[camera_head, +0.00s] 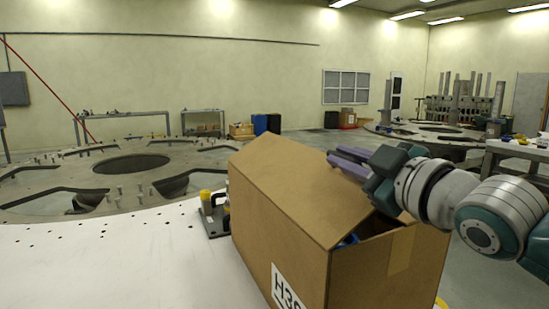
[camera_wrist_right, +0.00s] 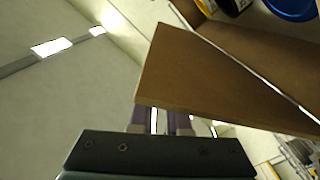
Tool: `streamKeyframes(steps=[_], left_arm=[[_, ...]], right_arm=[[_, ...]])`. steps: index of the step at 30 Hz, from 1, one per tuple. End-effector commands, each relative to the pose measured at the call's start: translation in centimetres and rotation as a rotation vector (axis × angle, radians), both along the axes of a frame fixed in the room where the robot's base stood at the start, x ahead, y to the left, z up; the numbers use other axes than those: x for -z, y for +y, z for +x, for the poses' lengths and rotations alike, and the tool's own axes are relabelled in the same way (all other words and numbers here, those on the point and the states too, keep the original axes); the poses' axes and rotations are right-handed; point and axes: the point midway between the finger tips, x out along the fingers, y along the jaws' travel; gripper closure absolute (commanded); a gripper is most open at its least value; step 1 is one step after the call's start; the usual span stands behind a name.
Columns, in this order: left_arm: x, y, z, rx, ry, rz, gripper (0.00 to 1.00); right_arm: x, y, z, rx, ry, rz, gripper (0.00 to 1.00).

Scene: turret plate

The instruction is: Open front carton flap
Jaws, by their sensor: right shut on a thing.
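The brown cardboard carton (camera_head: 385,268) stands at the front edge of a white surface in the head view, with a printed label on its left side. A tilted carton flap (camera_head: 300,185) covers much of its top, and a gap at the right shows something blue inside. My right gripper (camera_head: 346,160) reaches in from the right, its purple fingers at the flap's far edge. The wrist view shows the flap (camera_wrist_right: 215,80) right at the fingers (camera_wrist_right: 158,120), which are shut on its edge. The fingertips are partly hidden behind the flap. My left gripper is not in view.
A small fixture with yellow caps (camera_head: 208,205) stands close to the carton's left side. The white table (camera_head: 120,262) is clear to the left. Inside the carton, the wrist view shows a blue round item (camera_wrist_right: 292,8). A large turret plate (camera_head: 50,185) lies beyond.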

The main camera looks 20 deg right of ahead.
Motion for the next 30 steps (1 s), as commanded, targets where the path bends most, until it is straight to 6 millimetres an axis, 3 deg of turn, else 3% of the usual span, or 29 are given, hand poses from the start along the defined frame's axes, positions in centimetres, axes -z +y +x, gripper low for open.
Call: streamKeyframes(steps=[1, 12, 30], left_arm=[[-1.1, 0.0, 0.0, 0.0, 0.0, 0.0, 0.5], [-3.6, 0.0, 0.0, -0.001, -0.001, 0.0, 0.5], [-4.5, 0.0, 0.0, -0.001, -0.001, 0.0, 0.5]], right_arm=[[-0.8, 0.4, 0.0, 0.0, 0.001, -0.046, 1.0], [-2.9, 3.7, -0.3, 0.0, -0.027, -0.395, 1.0], [-3.2, 10.6, -0.9, 0.001, -0.074, -0.964, 1.0]])
